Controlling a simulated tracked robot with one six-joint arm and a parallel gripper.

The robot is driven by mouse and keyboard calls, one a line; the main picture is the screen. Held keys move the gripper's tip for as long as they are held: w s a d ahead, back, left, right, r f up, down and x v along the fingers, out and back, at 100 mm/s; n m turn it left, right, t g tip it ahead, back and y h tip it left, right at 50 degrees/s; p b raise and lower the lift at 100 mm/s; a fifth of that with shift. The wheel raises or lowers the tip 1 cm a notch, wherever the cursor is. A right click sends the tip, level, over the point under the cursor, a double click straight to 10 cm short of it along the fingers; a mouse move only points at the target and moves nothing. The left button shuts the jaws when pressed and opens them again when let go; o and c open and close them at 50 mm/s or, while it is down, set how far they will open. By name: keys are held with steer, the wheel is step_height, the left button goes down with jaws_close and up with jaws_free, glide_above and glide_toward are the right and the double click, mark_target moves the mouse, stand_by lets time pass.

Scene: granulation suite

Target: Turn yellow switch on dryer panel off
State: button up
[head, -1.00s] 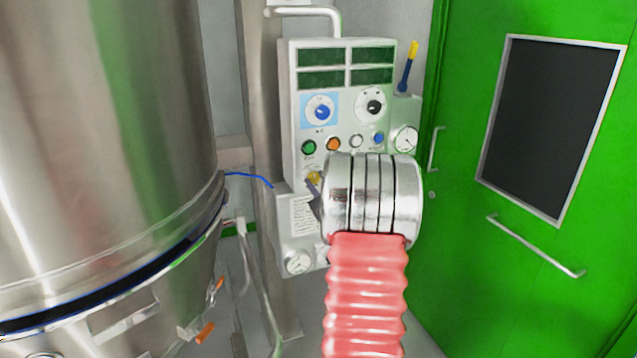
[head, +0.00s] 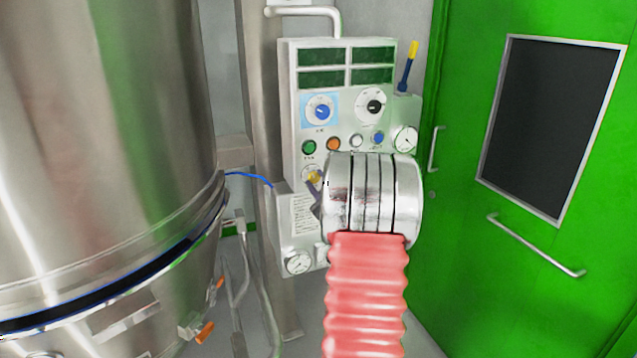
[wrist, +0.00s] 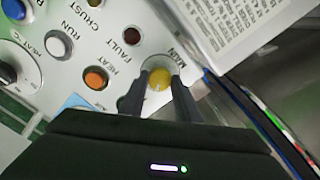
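The yellow switch (wrist: 159,80) is a round knob on a pale base, beside the label MAIN in the wrist view. My gripper (wrist: 160,84) has one dark finger on each side of it. I cannot tell whether the fingers press on the knob or stand just clear of it. In the head view the yellow switch (head: 313,177) shows low on the dryer panel (head: 292,130), partly behind my gripper (head: 315,194). My silver wrist hides the panel to the right of it. The knob's pointing direction is not clear.
An orange button (head: 333,144), a green button (head: 309,147), a blue dial (head: 319,109) and a black dial (head: 371,106) sit above the switch. A steel vessel (head: 100,150) stands at left. A green door (head: 460,150) is at right.

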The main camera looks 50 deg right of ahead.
steer(key=o, duration=0.5)
steer(key=shift+s+f, duration=0.1)
steer(key=shift+c, duration=0.2)
steer(key=v, duration=1.3)
steer(key=shift+s+a, duration=0.15)
steer(key=shift+s, duration=0.15)
steer(key=shift+f, duration=0.1)
